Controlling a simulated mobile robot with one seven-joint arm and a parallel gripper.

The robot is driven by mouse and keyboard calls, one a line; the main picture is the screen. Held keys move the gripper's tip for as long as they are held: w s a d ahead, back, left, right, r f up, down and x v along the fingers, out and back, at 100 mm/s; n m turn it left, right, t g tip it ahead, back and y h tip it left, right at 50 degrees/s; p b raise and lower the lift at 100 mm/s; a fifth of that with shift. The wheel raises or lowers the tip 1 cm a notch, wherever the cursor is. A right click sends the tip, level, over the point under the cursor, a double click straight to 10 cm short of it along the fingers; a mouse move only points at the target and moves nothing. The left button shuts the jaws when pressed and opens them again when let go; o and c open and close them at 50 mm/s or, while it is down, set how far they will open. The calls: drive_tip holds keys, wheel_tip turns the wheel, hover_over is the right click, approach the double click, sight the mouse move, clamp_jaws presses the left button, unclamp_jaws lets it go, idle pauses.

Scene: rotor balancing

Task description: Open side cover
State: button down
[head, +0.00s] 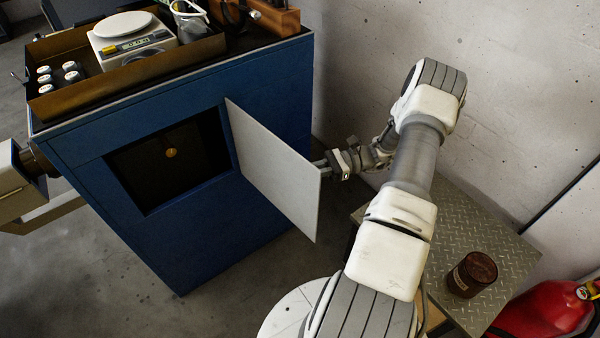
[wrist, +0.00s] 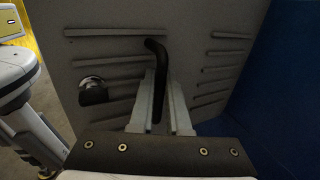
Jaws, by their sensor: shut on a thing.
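The side cover (head: 273,172) is a pale grey panel hinged on the blue cabinet (head: 130,222). It stands swung out from a dark square opening (head: 160,182), with a small brass-coloured round part (head: 171,153) inside. My gripper (head: 326,163) is at the cover's outer face, on the right in the head view. In the wrist view the cover (wrist: 112,37) shows raised ribs and a round metal latch (wrist: 93,90). My gripper's fingers (wrist: 160,105) are shut on a dark bent handle (wrist: 156,52) on the cover. The grip point is hidden in the head view.
A tray (head: 120,82) with a scale (head: 133,40) and several small bottles sits on the cabinet top. A metal-plate table (head: 505,240) with a brown jar (head: 472,273) stands at right, near a red canister (head: 545,310). Floor before the cabinet is clear.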

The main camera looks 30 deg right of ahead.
drive_tip(key=shift+w+a, duration=0.1)
drive_tip(key=shift+w, duration=0.05)
drive_tip(key=c, duration=0.9)
unclamp_jaws()
drive_tip(key=v, duration=1.7)
drive_tip(key=shift+d, duration=0.2)
drive_tip(key=shift+r, duration=0.15)
